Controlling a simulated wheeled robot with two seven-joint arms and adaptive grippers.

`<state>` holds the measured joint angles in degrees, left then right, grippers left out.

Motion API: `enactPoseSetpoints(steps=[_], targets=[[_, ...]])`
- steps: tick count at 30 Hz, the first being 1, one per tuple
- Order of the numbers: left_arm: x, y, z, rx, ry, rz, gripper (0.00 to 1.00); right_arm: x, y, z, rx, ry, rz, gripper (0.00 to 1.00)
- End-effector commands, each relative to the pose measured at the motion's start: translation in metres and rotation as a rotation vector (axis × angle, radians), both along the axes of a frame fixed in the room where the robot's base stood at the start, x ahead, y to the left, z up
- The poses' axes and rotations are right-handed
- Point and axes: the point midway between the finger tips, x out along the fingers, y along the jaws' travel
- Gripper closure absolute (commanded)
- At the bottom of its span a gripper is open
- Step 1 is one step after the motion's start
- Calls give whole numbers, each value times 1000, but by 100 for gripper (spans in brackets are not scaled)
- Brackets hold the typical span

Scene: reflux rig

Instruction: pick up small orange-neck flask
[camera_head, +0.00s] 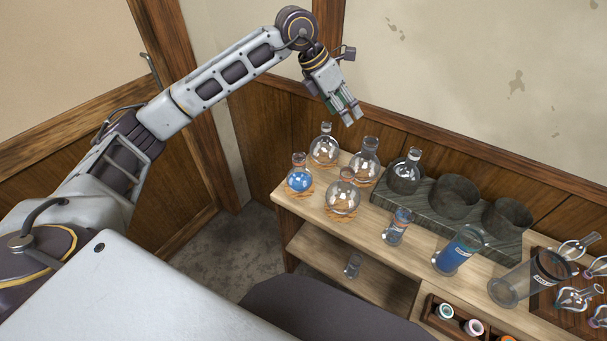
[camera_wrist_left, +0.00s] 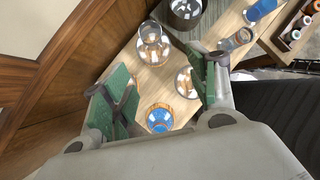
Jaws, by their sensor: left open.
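A small round flask with blue liquid and an orange-tinted neck (camera_head: 299,181) stands at the near left corner of the wooden bench, on an orange-brown ring. It also shows in the left wrist view (camera_wrist_left: 159,121), low between the fingers. Clear round flasks stand close by: one behind it (camera_head: 324,151), one to its right (camera_head: 343,199) and one further back (camera_head: 363,168). Their neck colours are hard to tell. My left gripper (camera_head: 346,114) is open and empty, raised above the back of this group, touching nothing. My right gripper is out of view.
A dark block with cup-like wells (camera_head: 454,197) holds another flask (camera_head: 405,174). A small beaker (camera_head: 397,227), a blue-filled cylinder (camera_head: 458,251) and a large clear cylinder (camera_head: 523,279) stand along the bench. The wood-panelled wall is close behind. A lower shelf holds a small glass (camera_head: 353,265).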

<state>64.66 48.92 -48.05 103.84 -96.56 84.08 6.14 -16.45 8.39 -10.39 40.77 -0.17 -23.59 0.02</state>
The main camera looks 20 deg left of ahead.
Motion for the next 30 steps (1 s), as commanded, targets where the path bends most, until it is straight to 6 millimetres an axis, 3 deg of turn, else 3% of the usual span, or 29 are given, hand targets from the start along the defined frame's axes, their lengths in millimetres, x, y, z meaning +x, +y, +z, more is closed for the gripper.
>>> enactPoseSetpoints(steps=[9, 18, 22, 30], targets=[[-24, 48, -23, 257, 91, -88, 41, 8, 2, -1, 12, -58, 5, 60], [-54, 87, -32, 446, 204, -206, 41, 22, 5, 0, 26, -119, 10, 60], [-63, 96, -32, 494, 238, -269, 41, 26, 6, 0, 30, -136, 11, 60], [-63, 96, -32, 500, 227, -317, 41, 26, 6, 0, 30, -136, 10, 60]])
